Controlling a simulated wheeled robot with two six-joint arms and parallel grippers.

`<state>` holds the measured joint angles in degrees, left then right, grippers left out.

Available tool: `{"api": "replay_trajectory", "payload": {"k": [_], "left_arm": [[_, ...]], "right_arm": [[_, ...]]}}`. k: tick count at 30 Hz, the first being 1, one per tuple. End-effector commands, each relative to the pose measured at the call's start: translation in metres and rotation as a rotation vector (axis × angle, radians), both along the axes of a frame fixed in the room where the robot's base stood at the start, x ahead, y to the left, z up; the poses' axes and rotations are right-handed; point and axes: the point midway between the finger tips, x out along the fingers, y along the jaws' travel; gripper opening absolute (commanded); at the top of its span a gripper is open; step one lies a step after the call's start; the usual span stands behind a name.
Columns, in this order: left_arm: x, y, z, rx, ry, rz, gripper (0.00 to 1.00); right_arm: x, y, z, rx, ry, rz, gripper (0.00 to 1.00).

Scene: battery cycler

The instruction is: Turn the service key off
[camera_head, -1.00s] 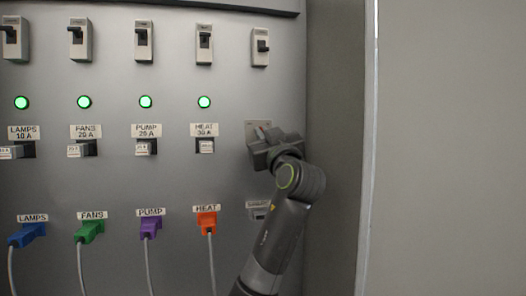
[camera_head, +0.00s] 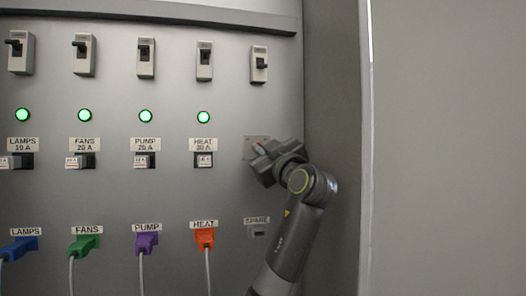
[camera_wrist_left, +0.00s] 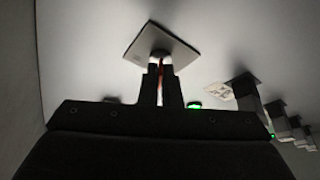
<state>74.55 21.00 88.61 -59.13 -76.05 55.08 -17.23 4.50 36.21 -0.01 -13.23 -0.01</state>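The service key's square plate (camera_head: 250,143) is on the grey panel at the right, below the rightmost breaker switch. My left gripper (camera_head: 260,152) is in front of it and hides most of the key. In the left wrist view the plate (camera_wrist_left: 178,50) appears tilted, with a dark round hub at its middle. There, the left gripper's fingers (camera_wrist_left: 161,84) are close together on a thin reddish key (camera_wrist_left: 161,78) just at the hub. The key's label and exact angle cannot be read. My right gripper is not in view.
Several breaker switches (camera_head: 146,58) line the top, above green lamps (camera_head: 146,116). Labelled blocks (camera_head: 204,160) and coloured plugs with cables, including an orange one (camera_head: 205,238), are left of my arm. A SPARE socket (camera_head: 258,231) is below the key. A side wall (camera_head: 335,90) stands close at right.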

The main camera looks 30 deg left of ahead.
Motion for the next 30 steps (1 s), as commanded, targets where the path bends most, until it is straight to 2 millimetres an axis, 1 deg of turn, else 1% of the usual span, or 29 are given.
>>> {"api": "replay_trajectory", "payload": {"k": [3,4,8,16,19,23,30], "left_arm": [[0.0,0.0,-0.001,-0.004,0.001,-0.002,0.0],[0.0,0.0,-0.001,-0.004,0.001,-0.002,0.08],[0.0,0.0,-0.001,-0.002,0.002,-0.002,0.25],[0.0,0.0,0.0,-0.001,0.001,-0.001,0.25],[-0.002,-0.004,-0.003,0.0,0.0,-0.002,0.25],[-0.009,-0.019,-0.01,-0.001,-0.001,-0.006,0.25],[-0.033,-0.066,-0.029,-0.003,0.0,-0.008,0.25]], "right_arm": [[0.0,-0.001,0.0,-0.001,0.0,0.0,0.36],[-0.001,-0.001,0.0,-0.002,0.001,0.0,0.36],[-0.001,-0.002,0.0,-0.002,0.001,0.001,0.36],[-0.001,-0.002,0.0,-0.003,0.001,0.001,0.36],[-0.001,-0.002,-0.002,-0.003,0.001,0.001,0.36],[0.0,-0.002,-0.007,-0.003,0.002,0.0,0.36],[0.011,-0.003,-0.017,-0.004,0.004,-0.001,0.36]]}}
